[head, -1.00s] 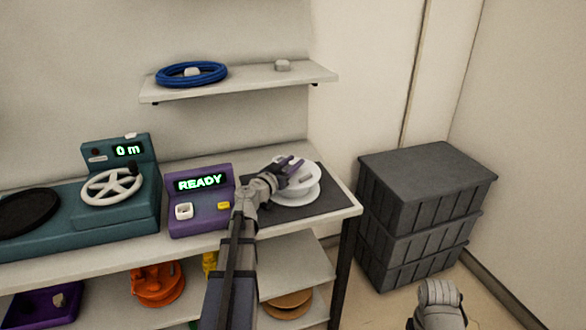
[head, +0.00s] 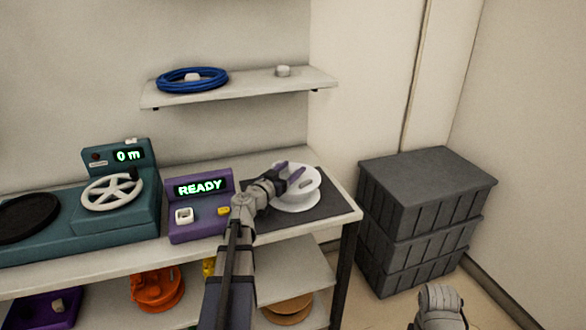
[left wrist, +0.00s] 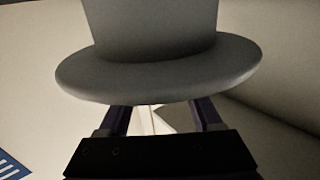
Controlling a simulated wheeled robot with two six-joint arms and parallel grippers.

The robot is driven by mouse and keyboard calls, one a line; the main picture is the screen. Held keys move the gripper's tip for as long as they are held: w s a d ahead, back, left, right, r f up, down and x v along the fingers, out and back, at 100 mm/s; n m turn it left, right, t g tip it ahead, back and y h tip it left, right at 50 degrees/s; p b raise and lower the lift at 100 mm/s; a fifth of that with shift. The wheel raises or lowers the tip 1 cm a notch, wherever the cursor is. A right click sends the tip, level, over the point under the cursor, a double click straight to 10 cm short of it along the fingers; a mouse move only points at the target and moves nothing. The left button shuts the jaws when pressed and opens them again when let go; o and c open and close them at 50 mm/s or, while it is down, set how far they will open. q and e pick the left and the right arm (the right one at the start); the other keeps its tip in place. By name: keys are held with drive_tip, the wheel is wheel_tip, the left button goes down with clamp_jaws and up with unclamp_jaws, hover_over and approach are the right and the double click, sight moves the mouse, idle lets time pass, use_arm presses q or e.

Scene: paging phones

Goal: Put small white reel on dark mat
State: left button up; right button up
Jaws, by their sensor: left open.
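The small white reel (head: 308,187) rests on the dark mat (head: 330,207) at the right end of the table. It stands on one flange and looks roughly upright. My left gripper (head: 289,173) is open at the reel's left side, its purple fingers spread by the upper flange. In the left wrist view the reel's pale flange and hub (left wrist: 160,72) fill the upper middle. The fingers (left wrist: 160,115) run apart under the flange edge, with a gap between them. Whether they still touch the reel cannot be told. My right gripper is not in view.
A purple device (head: 200,205) reading READY stands left of the mat. A teal machine (head: 110,213) with a white wheel is further left. A wall shelf (head: 255,84) holds a blue coil (head: 192,80). Grey crates (head: 425,180) stand right of the table.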

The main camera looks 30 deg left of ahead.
use_arm(q)
drive_tip(key=s, duration=1)
drive_tip(key=shift+s+a, duration=0.25)
drive_tip(key=shift+s, duration=0.15)
drive_tip(key=d+f+m+g+h+p, duration=0.25)
drive_tip(key=d+g+p, duration=0.25)
drive_tip(key=d, duration=1)
drive_tip(key=d+f+m+g+h+p, duration=0.15)
drive_tip(key=d+g+h+p, duration=0.35)
drive_tip(key=d, duration=0.9)
drive_tip(key=s+d+g+y+p, duration=0.4)
drive_tip(key=s+y, duration=0.1)
drive_tip(key=s, duration=0.2)
drive_tip(key=s+d+r+g+y+p, duration=0.1)
drive_tip(key=s+d+g+y+p, duration=0.3)
drive_tip(key=s, duration=0.4)
drive_tip(key=shift+s+d+n+y+p, duration=0.2)
drive_tip(key=shift+d+n+y+p, duration=0.25)
drive_tip(key=shift+d, duration=0.3)
